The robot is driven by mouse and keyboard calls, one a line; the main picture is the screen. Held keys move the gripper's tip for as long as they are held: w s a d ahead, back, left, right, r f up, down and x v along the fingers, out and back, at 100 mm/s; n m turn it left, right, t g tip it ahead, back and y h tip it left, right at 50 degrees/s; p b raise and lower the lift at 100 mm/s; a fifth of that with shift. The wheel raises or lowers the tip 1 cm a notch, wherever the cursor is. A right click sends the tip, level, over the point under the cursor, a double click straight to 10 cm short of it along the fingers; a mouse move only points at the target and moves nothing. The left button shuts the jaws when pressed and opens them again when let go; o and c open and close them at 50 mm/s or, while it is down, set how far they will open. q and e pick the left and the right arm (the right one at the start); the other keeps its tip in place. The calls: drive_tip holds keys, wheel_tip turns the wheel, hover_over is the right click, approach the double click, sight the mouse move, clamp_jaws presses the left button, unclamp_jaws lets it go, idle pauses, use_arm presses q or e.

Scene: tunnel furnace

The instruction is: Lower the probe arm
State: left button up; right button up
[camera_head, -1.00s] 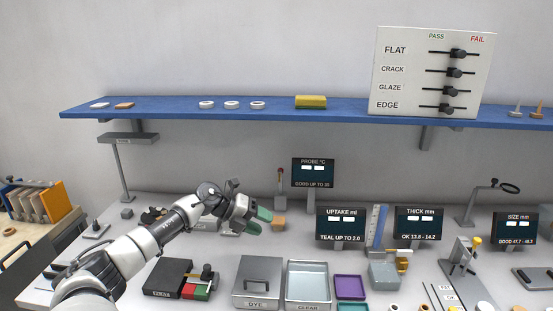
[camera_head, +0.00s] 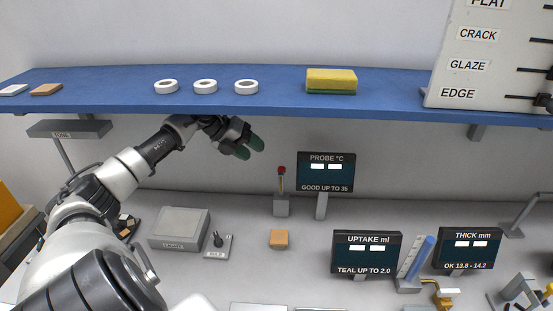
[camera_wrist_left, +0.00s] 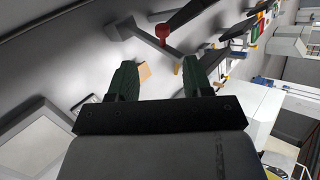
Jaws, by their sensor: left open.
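The probe stand with its red-tipped arm (camera_head: 281,171) stands upright on a grey block (camera_head: 281,206), beside the PROBE °C display (camera_head: 326,172). My left gripper (camera_head: 246,147) is open and empty, with green fingertips. In the head view it is up and to the left of the red tip, just below the shelf. In the left wrist view the red knob (camera_wrist_left: 166,33) shows beyond and between the open fingers (camera_wrist_left: 159,75), apart from them. My right gripper is not in view.
The blue shelf (camera_head: 390,97) with white rings and a yellow sponge (camera_head: 331,80) is just above my left gripper. An orange block (camera_head: 279,239) lies in front of the probe. A grey box (camera_head: 180,229) and small lever plate (camera_head: 217,246) are at left.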

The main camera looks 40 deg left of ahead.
sight(279, 168)
use_arm(q)
drive_tip(key=shift+d+p+x, duration=0.15)
drive_tip(key=shift+p+x, duration=0.65)
drive_tip(key=shift+x, duration=1.7)
drive_tip(key=shift+d+p+x, duration=0.1)
drive_tip(key=shift+p+x, duration=0.65)
drive_tip(key=shift+x, duration=1.8)
drive_tip(key=shift+r, duration=0.1)
drive_tip(key=shift+c, duration=0.5)
clamp_jaws()
